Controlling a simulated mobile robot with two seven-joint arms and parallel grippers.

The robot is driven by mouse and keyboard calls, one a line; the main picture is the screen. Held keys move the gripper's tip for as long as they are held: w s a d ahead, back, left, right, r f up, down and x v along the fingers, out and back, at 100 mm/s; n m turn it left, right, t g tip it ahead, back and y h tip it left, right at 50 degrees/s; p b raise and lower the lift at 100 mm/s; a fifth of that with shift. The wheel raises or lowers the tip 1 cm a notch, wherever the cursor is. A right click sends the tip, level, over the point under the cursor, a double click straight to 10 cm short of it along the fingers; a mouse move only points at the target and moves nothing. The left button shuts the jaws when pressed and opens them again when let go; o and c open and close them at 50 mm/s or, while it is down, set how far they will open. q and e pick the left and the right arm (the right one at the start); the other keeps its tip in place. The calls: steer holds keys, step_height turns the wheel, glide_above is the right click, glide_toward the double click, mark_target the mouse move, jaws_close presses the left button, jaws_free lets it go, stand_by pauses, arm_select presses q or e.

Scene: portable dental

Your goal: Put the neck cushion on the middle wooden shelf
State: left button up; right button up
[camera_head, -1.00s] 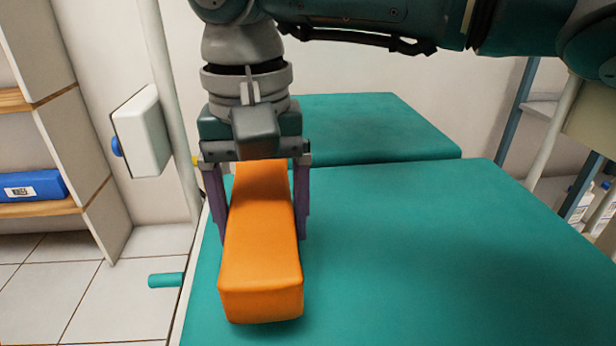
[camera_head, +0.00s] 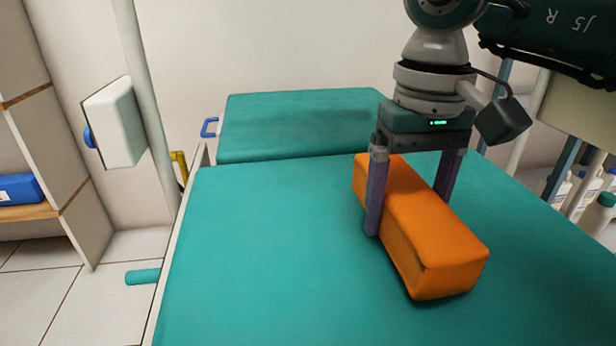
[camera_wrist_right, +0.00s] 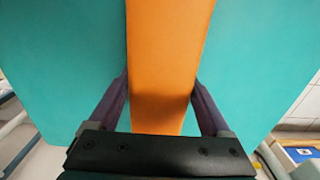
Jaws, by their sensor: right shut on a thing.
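The neck cushion (camera_head: 440,245) is an orange, padded block. My right gripper (camera_head: 412,212) is shut on it, with one finger on each long side, and the cushion slants toward the front right, over the teal couch (camera_head: 270,260). I cannot tell for sure whether the cushion touches the couch. In the right wrist view the cushion (camera_wrist_right: 168,70) runs between the two fingers (camera_wrist_right: 160,108). A wooden shelf (camera_head: 35,211) shows in part at the left edge, with a blue box (camera_head: 20,189) on it. My left gripper is not in view.
A white box (camera_head: 115,122) is by a pale post (camera_head: 150,90) left of the couch. A teal handle (camera_head: 142,277) sticks out at the couch's left side. White bottles (camera_head: 590,190) stand at the right edge. The couch's left part is clear.

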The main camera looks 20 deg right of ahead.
steer(key=shift+f, duration=0.6)
steer(key=shift+f, duration=0.2)
steer(key=o, duration=1.3)
steer(key=shift+c, duration=0.2)
steer(key=shift+r, duration=0.15)
